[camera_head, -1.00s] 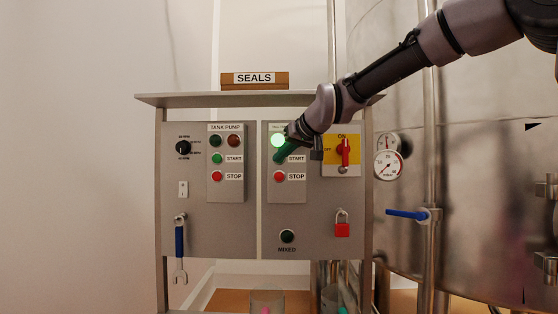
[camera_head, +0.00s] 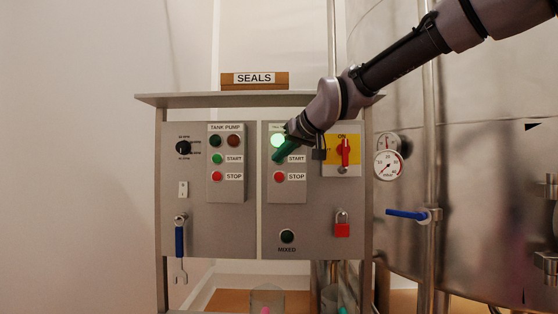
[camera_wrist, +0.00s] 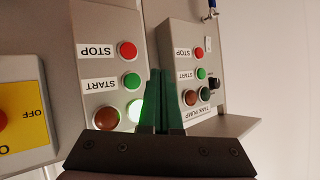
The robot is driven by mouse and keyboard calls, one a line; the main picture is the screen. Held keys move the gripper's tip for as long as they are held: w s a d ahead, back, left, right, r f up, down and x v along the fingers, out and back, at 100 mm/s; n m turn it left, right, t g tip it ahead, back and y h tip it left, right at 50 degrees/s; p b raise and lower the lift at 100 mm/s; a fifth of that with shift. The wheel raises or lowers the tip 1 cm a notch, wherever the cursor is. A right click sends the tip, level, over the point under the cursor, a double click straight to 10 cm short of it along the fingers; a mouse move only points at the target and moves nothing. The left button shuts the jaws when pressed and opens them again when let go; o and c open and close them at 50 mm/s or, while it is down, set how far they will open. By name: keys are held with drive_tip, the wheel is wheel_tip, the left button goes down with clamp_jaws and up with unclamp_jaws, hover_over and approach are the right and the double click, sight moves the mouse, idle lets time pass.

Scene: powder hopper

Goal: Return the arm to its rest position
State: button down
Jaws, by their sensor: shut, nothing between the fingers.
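My gripper (camera_head: 279,156) has green fingers, and they are shut with nothing between them. In the head view it is in front of the right push-button box (camera_head: 290,192), covering part of its upper area. A green lamp (camera_head: 278,140) is lit beside the fingers. In the wrist view my gripper (camera_wrist: 161,75) points up the picture between the two button boxes, with the lit lamp (camera_wrist: 136,109) just left of the fingers. The green start button (camera_wrist: 132,81) and red stop button (camera_wrist: 127,50) show clear of the fingers. My arm reaches in from the upper right.
A red and yellow rotary switch (camera_head: 344,152) is just right of my wrist. A shelf ledge (camera_head: 200,100) with a SEALS box (camera_head: 254,81) is above the panel. A steel tank (camera_head: 480,170) with gauges and a blue-handled valve (camera_head: 406,214) stands at right. A wrench (camera_head: 180,250) hangs at left.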

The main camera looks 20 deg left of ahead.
drive_tip(key=s+d+f+m+t+h, duration=0.1)
drive_tip(key=d+f+m+h, duration=0.15)
drive_tip(key=d, duration=1.05)
drive_tip(key=s+d+f+m+h, duration=0.1)
drive_tip(key=d+m+h, duration=0.2)
drive_tip(key=d, duration=1.1)
drive_tip(key=s+d+f+m+g+h, duration=0.1)
drive_tip(key=s+d+f+m, duration=0.2)
drive_tip(key=s+d, duration=0.4)
drive_tip(key=s+d+f+m+h, duration=0.1)
drive_tip(key=s+d+f+m, duration=0.2)
drive_tip(key=s+d+f, duration=0.3)
drive_tip(key=s+d, duration=0.2)
drive_tip(key=d, duration=0.2)
drive_tip(key=shift+d+g, duration=0.4)
